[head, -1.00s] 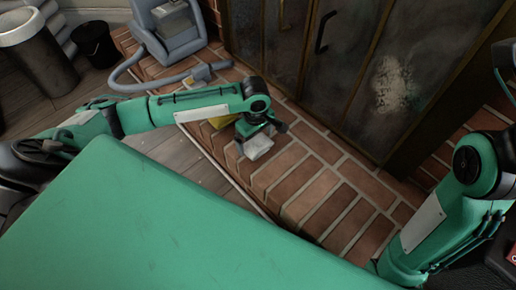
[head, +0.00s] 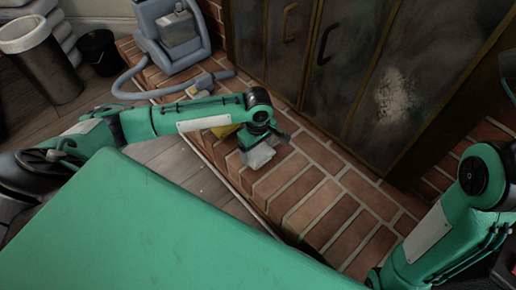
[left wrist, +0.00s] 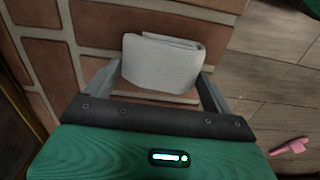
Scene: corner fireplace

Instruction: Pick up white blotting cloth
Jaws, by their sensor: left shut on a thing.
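The white blotting cloth (left wrist: 163,62) is a folded pale bundle between the fingers of my left gripper in the left wrist view. My left gripper (head: 262,151) is shut on it, low over the front part of the brick hearth. The cloth also shows below the gripper in the head view (head: 261,157). I cannot tell whether it still touches the bricks.
The brick hearth (head: 323,205) runs along dark glass-paned doors (head: 340,60). A blue-grey vacuum (head: 172,32) with a hose stands at its far end. A bin (head: 40,60) and black bucket (head: 100,50) stand left. A pink object (left wrist: 291,147) lies on the floor.

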